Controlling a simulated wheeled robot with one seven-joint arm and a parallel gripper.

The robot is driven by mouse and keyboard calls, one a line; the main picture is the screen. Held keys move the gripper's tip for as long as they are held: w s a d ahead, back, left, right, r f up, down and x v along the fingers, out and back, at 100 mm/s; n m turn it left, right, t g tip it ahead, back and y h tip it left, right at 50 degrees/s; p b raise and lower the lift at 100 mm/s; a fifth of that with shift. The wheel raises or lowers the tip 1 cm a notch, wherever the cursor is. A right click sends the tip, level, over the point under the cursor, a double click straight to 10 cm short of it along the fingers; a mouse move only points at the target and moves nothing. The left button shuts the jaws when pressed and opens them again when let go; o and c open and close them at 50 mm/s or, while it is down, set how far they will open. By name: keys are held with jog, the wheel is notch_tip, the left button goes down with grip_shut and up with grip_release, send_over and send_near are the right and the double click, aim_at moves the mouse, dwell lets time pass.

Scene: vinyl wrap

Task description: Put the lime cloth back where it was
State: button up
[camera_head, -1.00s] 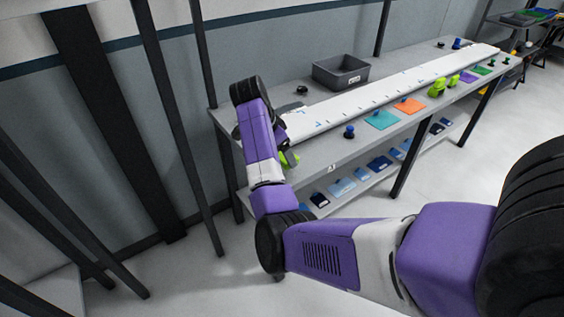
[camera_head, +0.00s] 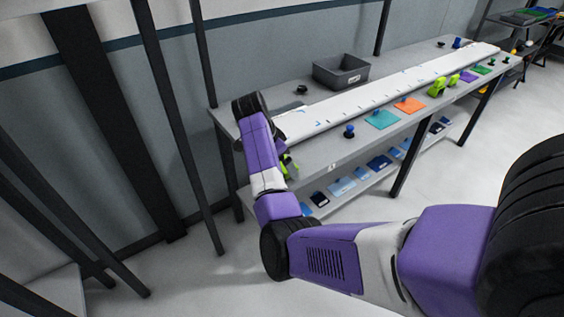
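A small lime-green patch (camera_head: 289,167) shows at the right edge of my forearm, by the near left edge of the workbench (camera_head: 315,158). It may be the lime cloth, but it is too small and too covered to be sure. My gripper is mostly hidden behind my own arm, close to this patch. Its fingertips do not show, so I cannot tell whether they are open or hold the patch. Two other lime-green objects (camera_head: 437,87) stand farther right on the bench; they look like solid tools rather than cloth.
A long white strip (camera_head: 375,98) runs along the bench. A grey bin (camera_head: 341,72) stands behind it. In front lie a blue-knobbed piece (camera_head: 349,131), a teal square (camera_head: 382,119) and an orange square (camera_head: 410,105). A lower shelf holds several blue pieces (camera_head: 341,186). Dark posts stand at left.

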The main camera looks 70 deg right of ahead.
jog(key=v, duration=1.1)
jog(key=shift+r+b, duration=0.3)
jog(key=shift+r, duration=0.05)
jog(key=shift+w+a, duration=0.1)
